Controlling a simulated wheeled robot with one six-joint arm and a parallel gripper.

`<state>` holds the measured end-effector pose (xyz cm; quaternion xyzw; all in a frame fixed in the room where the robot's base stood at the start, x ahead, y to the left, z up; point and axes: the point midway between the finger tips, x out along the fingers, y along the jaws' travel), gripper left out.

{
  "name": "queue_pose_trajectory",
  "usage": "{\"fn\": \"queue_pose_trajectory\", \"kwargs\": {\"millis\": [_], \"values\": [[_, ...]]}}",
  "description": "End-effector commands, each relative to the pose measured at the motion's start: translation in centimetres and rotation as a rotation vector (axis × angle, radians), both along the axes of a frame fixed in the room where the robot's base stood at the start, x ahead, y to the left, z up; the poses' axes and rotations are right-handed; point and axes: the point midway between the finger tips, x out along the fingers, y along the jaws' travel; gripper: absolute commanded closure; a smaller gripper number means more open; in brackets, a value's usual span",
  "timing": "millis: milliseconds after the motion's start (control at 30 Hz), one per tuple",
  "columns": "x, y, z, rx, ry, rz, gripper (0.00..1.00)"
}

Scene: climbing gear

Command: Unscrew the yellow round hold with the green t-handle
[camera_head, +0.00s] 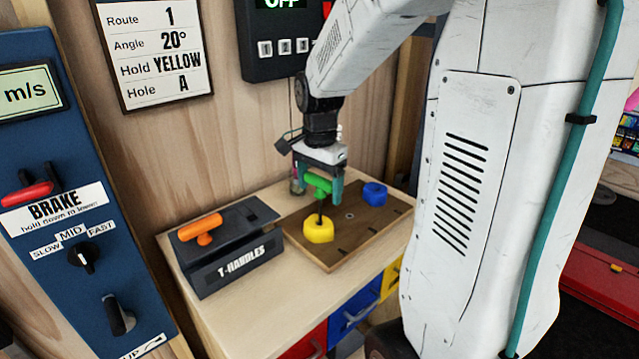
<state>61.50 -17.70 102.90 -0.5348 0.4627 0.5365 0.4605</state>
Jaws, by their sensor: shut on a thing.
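The yellow round hold (318,231) sits on a brown wooden board (365,225) on the bench. The green t-handle (316,181) stands over it, with its dark shaft reaching down to the middle of the hold. My gripper (320,183) points down and is shut on the green handle's grip. The shaft's tip is hidden in or behind the hold, so I cannot tell how deep it sits.
A blue hold (374,193) is on the same board, right of my gripper. A dark T-HANDLES box (234,262) with an orange t-handle (200,227) stands to the left. A blue brake panel (75,190) and a route sign (157,50) are behind at left. Coloured drawers (355,314) are below the bench top.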

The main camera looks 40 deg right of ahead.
Motion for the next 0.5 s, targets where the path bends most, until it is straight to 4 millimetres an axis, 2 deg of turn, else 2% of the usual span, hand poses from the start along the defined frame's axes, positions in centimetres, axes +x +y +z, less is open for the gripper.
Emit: {"fn": "queue_pose_trajectory", "kwargs": {"millis": [500], "values": [[-0.08,0.04,-0.14,0.006,0.003,0.809,0.48]]}}
